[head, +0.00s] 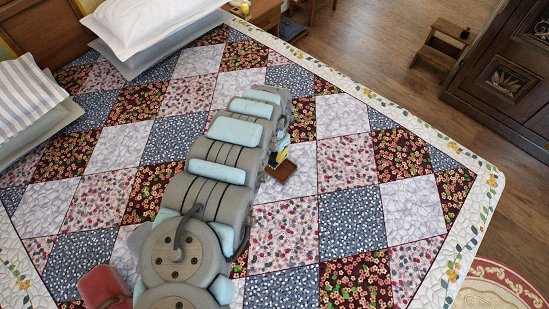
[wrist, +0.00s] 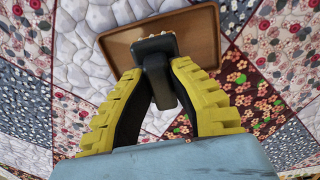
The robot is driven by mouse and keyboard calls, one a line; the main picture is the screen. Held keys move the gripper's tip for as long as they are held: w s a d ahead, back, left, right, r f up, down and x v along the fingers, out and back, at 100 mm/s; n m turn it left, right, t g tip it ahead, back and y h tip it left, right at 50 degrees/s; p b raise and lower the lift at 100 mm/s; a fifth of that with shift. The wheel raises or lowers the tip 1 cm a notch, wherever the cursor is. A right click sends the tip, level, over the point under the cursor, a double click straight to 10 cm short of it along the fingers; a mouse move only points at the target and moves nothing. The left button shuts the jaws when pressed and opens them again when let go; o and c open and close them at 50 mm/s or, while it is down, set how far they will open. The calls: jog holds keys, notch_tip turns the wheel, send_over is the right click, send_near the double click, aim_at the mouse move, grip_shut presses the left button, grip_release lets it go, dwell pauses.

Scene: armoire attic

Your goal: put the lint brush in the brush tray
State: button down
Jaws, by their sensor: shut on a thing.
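The lint brush (wrist: 153,45) is dark with a broad head and a narrower handle. In the wrist view my gripper (wrist: 157,73) has its two yellow-ridged fingers shut on the handle. The brush head points away from my palm. The brush tray (wrist: 205,38) is a shallow brown tray lying on the quilt. The brush head overlaps the tray's middle in this view; I cannot tell whether they touch. In the head view the tray (head: 285,172) shows at the right of my arm's far end, and my gripper (head: 280,155) is just above it, partly hidden.
A patchwork quilt (head: 345,160) covers the bed, with wide free room around the tray. White and striped pillows (head: 30,100) lie at the upper left. A red object (head: 104,287) sits at the lower left. A wooden step stool (head: 440,46) and dark armoire (head: 505,75) stand beyond the bed.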

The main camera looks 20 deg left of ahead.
aim_at(274, 159)
jog(key=shift+a+f, duration=0.1)
jog(key=shift+f, duration=1.55)
jog(key=shift+f, duration=0.2)
jog(key=c, duration=1.1)
grip_release()
jog(key=shift+r, duration=0.1)
jog(key=shift+a+r, duration=0.1)
jog(key=shift+r, duration=2.95)
jog(key=shift+r+b, duration=0.3)
jog(key=shift+r, duration=2.75)
